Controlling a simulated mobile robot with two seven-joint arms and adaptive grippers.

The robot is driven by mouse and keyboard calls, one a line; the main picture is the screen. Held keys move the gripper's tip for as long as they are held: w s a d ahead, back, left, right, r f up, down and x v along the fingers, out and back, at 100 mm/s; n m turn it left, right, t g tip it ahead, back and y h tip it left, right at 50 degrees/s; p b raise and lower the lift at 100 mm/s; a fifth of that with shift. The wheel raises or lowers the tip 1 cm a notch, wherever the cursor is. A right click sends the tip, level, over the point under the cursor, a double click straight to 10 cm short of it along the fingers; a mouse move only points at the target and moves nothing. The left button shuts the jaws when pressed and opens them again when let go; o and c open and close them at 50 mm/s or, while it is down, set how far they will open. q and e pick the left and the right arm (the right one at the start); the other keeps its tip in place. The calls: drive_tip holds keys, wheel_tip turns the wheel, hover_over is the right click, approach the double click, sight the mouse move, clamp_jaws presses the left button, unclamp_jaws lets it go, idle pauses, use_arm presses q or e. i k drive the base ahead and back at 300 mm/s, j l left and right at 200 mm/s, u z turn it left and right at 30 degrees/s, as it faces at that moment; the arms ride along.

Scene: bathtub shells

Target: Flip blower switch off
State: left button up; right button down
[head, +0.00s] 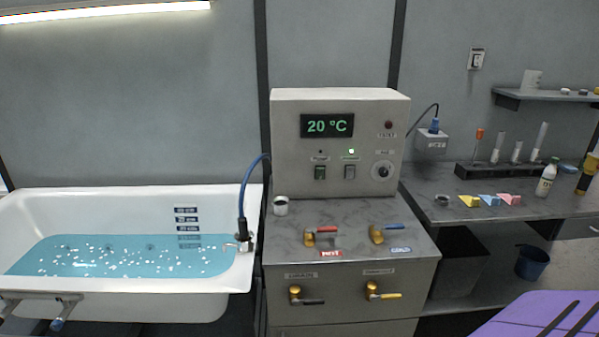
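A grey control box (340,145) stands on the marble-topped cabinet and shows 20 °C in green on its display (327,126). Below the display are two rocker switches, a green one on the left (320,172) and a grey one on the right (350,172). The small lamp above the grey switch (351,152) is lit green; the lamp above the green switch is dark. The labels are too small to read surely, so I cannot tell which switch is the blower's.
A white bathtub (130,304) with blue water stands left. Red-handled (322,232) and blue-handled taps (388,230) sit on the cabinet top before the box. A blue hose (247,185) arches beside it. A side bench (432,186) holds tubes and bottles. A purple surface (520,310) fills the lower right corner.

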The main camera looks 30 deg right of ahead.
sight(349, 170)
drive_tip(key=i+l+z, duration=0.1)
drive_tip(key=i+z, duration=0.3)
drive_tip(key=z, duration=1.15)
